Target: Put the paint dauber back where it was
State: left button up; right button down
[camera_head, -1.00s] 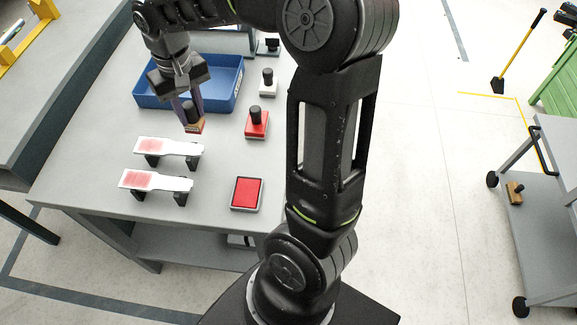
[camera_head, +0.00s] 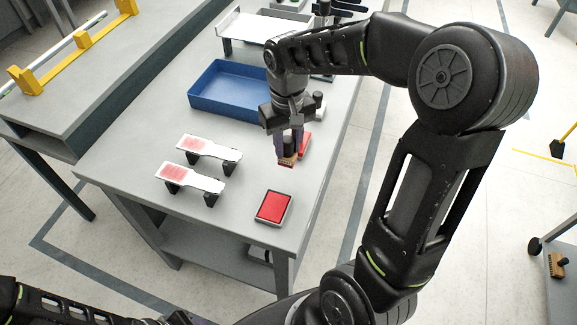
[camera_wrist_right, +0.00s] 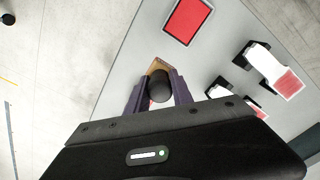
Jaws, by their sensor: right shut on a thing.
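My right gripper (camera_head: 288,140) is shut on the paint dauber (camera_head: 287,161), which has a wooden base, reddish underneath. In the right wrist view the dauber's black knob (camera_wrist_right: 160,88) sits between the fingers. The dauber is held right of the two specimens; its height above the table is hard to judge. A red block (camera_head: 305,144) is partly hidden behind the gripper. The open red paint pad (camera_head: 273,207) lies nearer the table's front edge. Two white specimens (camera_head: 208,148) (camera_head: 190,178) with red paint patches rest on black supports. My left gripper is out of view.
A blue tray (camera_head: 232,108) stands behind the specimens. A black-knobbed piece (camera_head: 318,104) is just behind my right gripper, and a white tray (camera_head: 262,27) is at the far end. The table (camera_head: 232,228) is bare around the paint pad.

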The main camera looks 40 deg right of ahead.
aim_at(288, 154)
jog(key=shift+f, duration=1.65)
jog(key=shift+f+p, duration=0.4)
jog(key=shift+f, duration=1.5)
jog(key=c, duration=1.1)
grip_release()
jog(key=shift+f, duration=0.15)
notch_tip(288, 154, up, 12)
jog(key=shift+r+b, duration=0.2)
jog(key=shift+b, duration=0.35)
